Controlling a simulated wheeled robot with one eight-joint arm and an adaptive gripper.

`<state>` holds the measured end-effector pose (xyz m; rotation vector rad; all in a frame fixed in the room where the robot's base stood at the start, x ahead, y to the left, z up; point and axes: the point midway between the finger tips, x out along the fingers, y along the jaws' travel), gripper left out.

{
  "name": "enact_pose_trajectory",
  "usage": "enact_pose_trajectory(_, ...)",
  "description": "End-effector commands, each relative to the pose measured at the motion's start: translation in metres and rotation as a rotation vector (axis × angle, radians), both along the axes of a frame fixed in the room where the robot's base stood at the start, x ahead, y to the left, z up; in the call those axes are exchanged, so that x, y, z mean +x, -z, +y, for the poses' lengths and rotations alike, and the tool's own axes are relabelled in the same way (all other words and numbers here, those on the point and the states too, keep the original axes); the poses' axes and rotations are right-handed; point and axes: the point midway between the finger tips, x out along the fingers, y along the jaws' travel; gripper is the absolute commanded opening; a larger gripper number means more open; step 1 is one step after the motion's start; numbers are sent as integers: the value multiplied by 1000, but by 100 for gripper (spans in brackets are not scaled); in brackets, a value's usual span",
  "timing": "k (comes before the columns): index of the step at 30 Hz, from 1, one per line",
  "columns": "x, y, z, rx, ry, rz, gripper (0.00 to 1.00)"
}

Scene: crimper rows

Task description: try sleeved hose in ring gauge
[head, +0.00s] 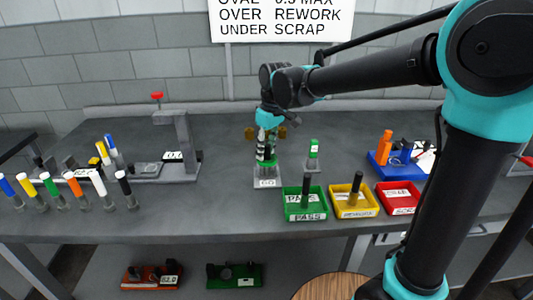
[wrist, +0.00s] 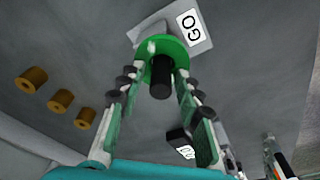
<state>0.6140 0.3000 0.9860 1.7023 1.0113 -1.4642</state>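The grey ring gauge block (head: 267,183) stands on the bench in front of the wall, with a white label. In the wrist view its label reads GO (wrist: 189,27), next to a green round collar (wrist: 178,47). A black cylindrical end (wrist: 160,78), seemingly the hose, points toward the wrist camera in front of the collar. My gripper (wrist: 159,72) is over the block, one finger on each side of the black end, with gaps visible on both sides. My gripper (head: 264,158) points down in the head view. Whether the fingertips touch the collar, and how the hose sits in the ring, is hidden.
A green piece (head: 313,150) stands just right of the gauge. Green (head: 306,217), yellow (head: 356,212) and red (head: 404,210) trays line the front edge; black pegs stand in the first two. Several coloured-top pieces (head: 75,187) stand left, near a press (head: 185,145). A blue tray (head: 383,172) is right.

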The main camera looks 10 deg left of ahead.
Motion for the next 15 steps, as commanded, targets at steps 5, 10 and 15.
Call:
enact_pose_trajectory(5, 0, 0, 0, 0, 0, 0, 45)
enact_pose_trajectory(10, 0, -1, 0, 0, 0, 0, 45)
enact_pose_trajectory(15, -1, -15, -2, 0, 0, 0, 45)
